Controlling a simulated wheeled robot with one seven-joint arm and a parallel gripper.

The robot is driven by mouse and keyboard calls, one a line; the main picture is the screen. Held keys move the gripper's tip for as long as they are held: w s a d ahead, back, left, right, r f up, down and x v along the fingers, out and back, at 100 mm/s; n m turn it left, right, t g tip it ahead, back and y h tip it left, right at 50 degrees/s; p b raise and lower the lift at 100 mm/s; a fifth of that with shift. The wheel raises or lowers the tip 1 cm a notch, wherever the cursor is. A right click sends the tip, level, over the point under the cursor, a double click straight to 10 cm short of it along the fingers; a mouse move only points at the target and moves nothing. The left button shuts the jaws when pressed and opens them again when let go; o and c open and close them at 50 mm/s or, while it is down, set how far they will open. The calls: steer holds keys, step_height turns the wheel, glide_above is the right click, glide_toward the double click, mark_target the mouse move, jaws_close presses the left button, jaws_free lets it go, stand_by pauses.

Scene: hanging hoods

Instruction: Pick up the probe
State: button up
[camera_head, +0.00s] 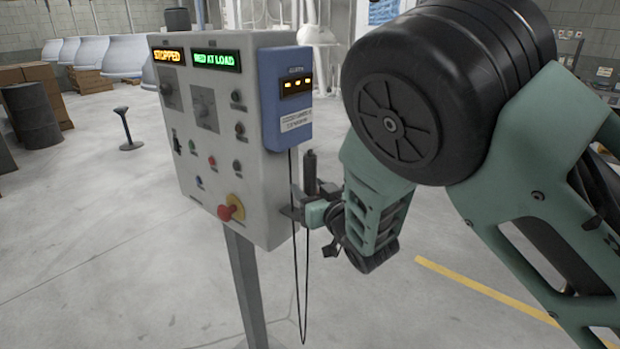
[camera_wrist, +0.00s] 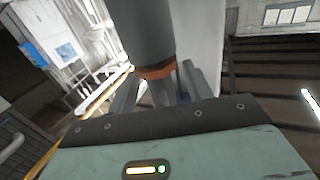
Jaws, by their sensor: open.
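The probe (camera_head: 310,172) is a dark upright cylinder at the right side of the grey control panel, below the blue meter box. A thin black cable hangs in a long loop below the box. In the wrist view the probe (camera_wrist: 147,35) is a thick grey cylinder with an orange-brown ring near its lower end. My gripper (camera_head: 304,209) is at the probe's lower part, beside the panel. In the wrist view my gripper (camera_wrist: 158,92) is open, with a finger on each side of the probe's lower end. Whether either finger touches it is unclear.
The control panel (camera_head: 218,130) stands on a post close to the left of my gripper, with a red knob (camera_head: 226,212) low on its front. Its displays read STOPPED and BED AT LOAD. Grey floor (camera_head: 100,240) is open around it. Drums and boxes stand far left.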

steer(key=shift+w+a, duration=0.2)
steer(key=shift+w, duration=0.2)
jaws_close()
steer(key=shift+r, duration=0.15)
